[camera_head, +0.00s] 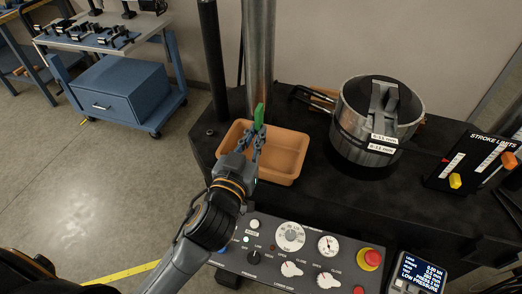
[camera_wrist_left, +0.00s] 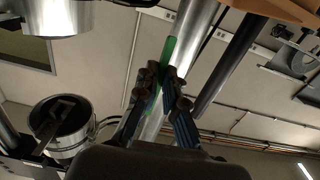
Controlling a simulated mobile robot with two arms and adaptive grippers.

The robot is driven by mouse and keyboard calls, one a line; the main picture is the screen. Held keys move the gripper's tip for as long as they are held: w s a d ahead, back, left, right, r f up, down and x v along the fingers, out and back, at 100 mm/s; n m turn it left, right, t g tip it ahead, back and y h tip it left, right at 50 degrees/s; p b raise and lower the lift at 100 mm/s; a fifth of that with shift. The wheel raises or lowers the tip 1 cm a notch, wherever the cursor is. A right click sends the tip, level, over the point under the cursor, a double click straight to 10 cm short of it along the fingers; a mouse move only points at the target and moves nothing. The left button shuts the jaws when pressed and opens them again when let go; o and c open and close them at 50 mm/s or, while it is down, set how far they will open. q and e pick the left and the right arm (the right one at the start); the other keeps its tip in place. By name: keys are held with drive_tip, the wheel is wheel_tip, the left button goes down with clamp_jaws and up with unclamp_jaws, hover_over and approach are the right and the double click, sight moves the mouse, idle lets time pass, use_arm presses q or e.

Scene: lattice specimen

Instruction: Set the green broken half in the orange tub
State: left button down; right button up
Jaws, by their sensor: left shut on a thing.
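The green broken half (camera_head: 259,116) is a slim green piece held upright in the fingertips of my left gripper (camera_head: 255,137). In the head view it appears over the orange tub (camera_head: 291,177), toward its back left part; how high it is above the tub's floor I cannot tell. The tub is an open, shallow box on the black bench, and its visible inside looks empty. In the left wrist view the green half (camera_wrist_left: 168,52) sticks out past the closed fingertips (camera_wrist_left: 164,80). My right gripper is not seen.
A steel column (camera_head: 260,50) stands right behind the tub. A metal cylinder with labels (camera_head: 350,130) stands to its right. A control panel (camera_head: 300,250) with dials and a red button lies in front. A stroke limits board (camera_head: 478,158) stands at the right.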

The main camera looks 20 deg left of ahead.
use_arm(q)
drive_tip(key=w+f, duration=0.1)
drive_tip(key=f, duration=0.1)
drive_tip(key=w+f, duration=0.2)
drive_tip(key=shift+w+f, duration=0.1)
drive_tip(key=shift+w, duration=0.05)
drive_tip(key=f, duration=0.3)
drive_tip(key=shift+w+d, duration=0.1)
drive_tip(key=shift+w, duration=0.2)
drive_tip(key=shift+f, duration=0.3)
